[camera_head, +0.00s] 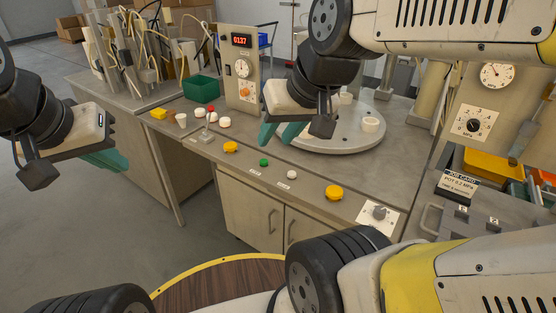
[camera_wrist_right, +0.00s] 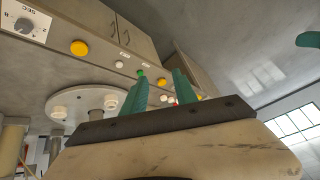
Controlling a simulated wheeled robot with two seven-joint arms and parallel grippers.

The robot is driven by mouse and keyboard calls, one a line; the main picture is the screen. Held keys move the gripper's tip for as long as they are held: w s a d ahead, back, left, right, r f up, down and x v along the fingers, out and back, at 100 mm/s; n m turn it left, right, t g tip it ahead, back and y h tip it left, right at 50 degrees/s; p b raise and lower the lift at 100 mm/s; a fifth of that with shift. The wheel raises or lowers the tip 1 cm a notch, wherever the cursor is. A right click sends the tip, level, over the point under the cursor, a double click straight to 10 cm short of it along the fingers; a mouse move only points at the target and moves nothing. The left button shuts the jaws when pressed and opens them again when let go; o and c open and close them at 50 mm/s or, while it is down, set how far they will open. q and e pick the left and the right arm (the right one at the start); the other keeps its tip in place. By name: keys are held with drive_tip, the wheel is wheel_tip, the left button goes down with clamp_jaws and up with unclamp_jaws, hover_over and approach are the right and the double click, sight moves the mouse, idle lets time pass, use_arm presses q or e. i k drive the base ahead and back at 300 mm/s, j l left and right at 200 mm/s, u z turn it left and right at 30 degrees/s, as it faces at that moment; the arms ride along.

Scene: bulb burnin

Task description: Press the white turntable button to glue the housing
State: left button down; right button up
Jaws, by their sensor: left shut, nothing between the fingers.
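A small white button (camera_head: 292,174) sits on the front strip of the bench, between a green button (camera_head: 264,162) and a large yellow button (camera_head: 333,192). The white button also shows in the right wrist view (camera_wrist_right: 119,64). The grey round turntable (camera_head: 335,143) behind carries white ring-like parts (camera_head: 371,125). My right gripper (camera_head: 280,138) hangs over the turntable's near left edge, behind the buttons. Its teal fingers are apart and empty in the right wrist view (camera_wrist_right: 158,84). My left gripper (camera_head: 116,163) is shut and empty at the far left, beyond the bench's left end.
A panel with a red display (camera_head: 242,40) and gauge stands behind the buttons. Left of it are a green bin (camera_head: 202,88), a yellow block and small white and red pieces. A knob plate (camera_head: 378,214) and job card (camera_head: 459,185) lie right. My arm crosses the foreground.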

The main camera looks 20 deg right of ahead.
sight(291, 174)
drive_tip(key=k+l+z, duration=0.1)
drive_tip(key=z, duration=0.25)
drive_tip(key=k+l+z, duration=0.1)
drive_tip(key=z, duration=0.25)
drive_tip(key=l+z, duration=0.35)
drive_tip(key=k+j, duration=0.05)
drive_tip(key=j, duration=0.05)
